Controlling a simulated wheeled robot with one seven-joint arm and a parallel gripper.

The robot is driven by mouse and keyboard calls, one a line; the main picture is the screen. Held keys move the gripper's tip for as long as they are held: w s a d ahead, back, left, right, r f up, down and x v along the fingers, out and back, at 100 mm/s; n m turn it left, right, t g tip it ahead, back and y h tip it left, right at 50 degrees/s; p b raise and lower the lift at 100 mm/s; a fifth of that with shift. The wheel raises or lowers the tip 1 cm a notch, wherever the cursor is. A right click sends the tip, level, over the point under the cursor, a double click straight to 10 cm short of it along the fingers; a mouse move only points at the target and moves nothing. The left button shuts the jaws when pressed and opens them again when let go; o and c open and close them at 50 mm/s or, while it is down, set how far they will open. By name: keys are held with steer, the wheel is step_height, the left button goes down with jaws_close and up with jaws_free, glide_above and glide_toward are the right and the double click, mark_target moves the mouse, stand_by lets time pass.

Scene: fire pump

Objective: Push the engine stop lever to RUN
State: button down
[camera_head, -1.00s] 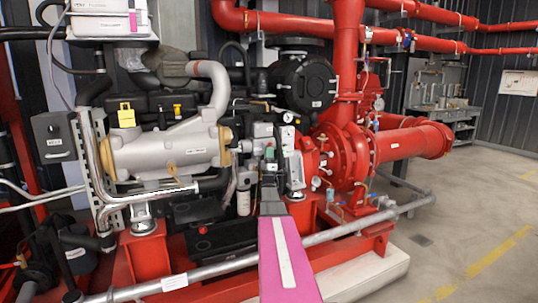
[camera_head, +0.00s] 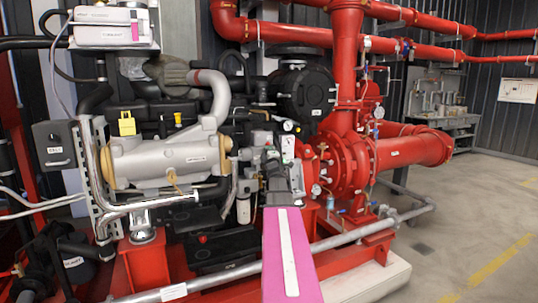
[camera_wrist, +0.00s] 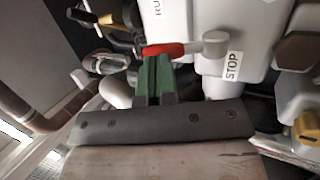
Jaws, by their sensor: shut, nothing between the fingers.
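The engine stop lever (camera_wrist: 165,50) shows in the wrist view as a red handle on a light grey pivot (camera_wrist: 215,43). It lies across the picture, its red end to the left, between a STOP label (camera_wrist: 232,66) and a partly cut-off label (camera_wrist: 157,8) reading "RU". My gripper (camera_wrist: 155,58) has its green fingers shut together with nothing between them. The fingertips are right at the red handle, on its lower side in the picture; I cannot tell whether they touch. In the head view my arm and gripper cover the lever area.
A red pump casing (camera_head: 355,165) stands to the right. A grey rail (camera_head: 340,242) crosses in front. Open floor (camera_head: 450,240) lies at the right. Fittings surround the lever closely in the wrist view.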

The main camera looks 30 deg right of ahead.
steer(key=shift+w+r, duration=0.45)
steer(key=shift+r, duration=0.05)
steer(key=shift+w+r, duration=0.2)
stand_by(0.5)
steer(key=shift+s, duration=0.1)
steer(key=s+r+v, duration=0.1)
steer(key=r+v, duration=0.1)
steer(key=v, duration=1.2)
steer(key=shift+s+r, duration=0.2)
steer(key=shift+r, duration=0.15)
steer(key=shift+f, duration=0.1)
